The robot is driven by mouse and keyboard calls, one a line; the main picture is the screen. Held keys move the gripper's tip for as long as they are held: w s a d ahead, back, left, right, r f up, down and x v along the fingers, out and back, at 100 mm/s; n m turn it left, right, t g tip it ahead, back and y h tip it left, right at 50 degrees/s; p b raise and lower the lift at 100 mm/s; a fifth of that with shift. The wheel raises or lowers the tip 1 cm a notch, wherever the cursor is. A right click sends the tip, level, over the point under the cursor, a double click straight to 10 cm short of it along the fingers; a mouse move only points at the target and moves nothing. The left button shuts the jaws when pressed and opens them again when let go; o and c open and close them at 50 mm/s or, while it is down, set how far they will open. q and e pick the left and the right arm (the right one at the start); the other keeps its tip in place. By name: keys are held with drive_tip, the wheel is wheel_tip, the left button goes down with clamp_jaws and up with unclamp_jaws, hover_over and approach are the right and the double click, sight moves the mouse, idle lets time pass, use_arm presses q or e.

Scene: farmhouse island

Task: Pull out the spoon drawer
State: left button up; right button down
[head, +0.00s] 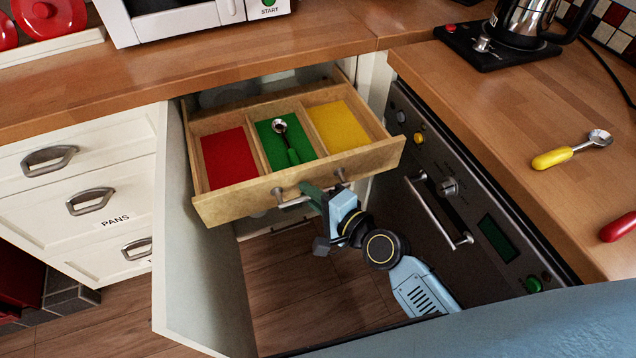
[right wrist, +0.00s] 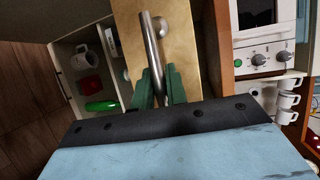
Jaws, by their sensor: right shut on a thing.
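The wooden spoon drawer (head: 296,186) is pulled out from the cabinet under the counter. It has a red, a green and a yellow compartment. A green-handled spoon (head: 285,140) lies in the green compartment. The red and yellow compartments are empty. My right gripper (head: 312,194) is at the drawer's front, shut on its metal bar handle (head: 292,201). In the right wrist view the green fingers (right wrist: 154,86) are on either side of the handle (right wrist: 152,45). My left gripper is not in view.
An open cabinet door (head: 200,240) stands left of the drawer. The oven front (head: 465,190) with its handle is close on the right. A yellow-handled spoon (head: 570,150) and a red-handled item (head: 618,227) lie on the right counter. A kettle (head: 522,22) stands behind them.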

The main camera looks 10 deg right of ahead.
drive_tip(key=shift+s, duration=0.1)
drive_tip(key=c, duration=1.7)
unclamp_jaws()
